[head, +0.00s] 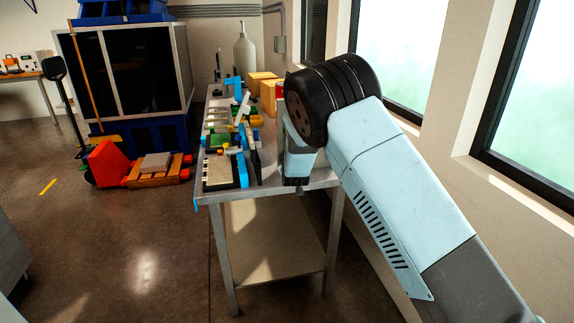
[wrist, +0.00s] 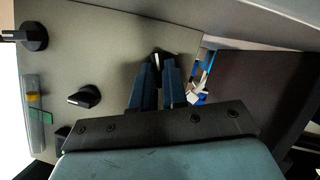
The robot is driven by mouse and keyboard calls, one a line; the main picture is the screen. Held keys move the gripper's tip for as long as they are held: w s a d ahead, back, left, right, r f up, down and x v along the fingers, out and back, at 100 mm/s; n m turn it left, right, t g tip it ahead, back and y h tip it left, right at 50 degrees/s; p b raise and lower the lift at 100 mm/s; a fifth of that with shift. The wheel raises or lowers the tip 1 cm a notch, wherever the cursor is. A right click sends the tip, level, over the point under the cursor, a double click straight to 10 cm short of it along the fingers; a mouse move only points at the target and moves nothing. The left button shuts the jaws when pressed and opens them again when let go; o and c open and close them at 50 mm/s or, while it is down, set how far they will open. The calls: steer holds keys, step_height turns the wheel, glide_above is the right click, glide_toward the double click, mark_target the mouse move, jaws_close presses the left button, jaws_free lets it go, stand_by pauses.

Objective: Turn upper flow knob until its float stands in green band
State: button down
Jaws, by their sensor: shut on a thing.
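In the wrist view my gripper (wrist: 158,64) has its two blue fingers close together, shut on a small dark knob at the grey panel (wrist: 115,45). The fingers mostly hide this knob, and I cannot tell its angle or whether it is the upper one. Another black knob (wrist: 84,97) with a pale pointer edge sits to the left. A clear flow tube (wrist: 34,84) stands at the panel's left edge. Its yellow-orange float (wrist: 32,97) shows just above the green band (wrist: 41,115) in the picture, apparently outside it. In the head view my arm hides the panel and fingertips.
Another black knob (wrist: 33,37) is at the panel's upper left, and a dark one is partly hidden at lower left. In the head view a metal table (head: 234,193) carries trays, blue clamps and yellow boxes (head: 262,82). Windows and a wall are close on the right.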

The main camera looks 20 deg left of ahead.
steer(key=shift+s+a+f, duration=0.1)
steer(key=shift+s+f, duration=0.05)
steer(key=shift+f, duration=0.05)
steer(key=c, duration=1.1)
jaws_free()
steer(key=shift+r, duration=0.1)
steer(key=shift+c, duration=0.2)
steer(key=v, duration=1.3)
steer(key=shift+s+d+r, duration=0.2)
steer(key=shift+s+d, duration=0.05)
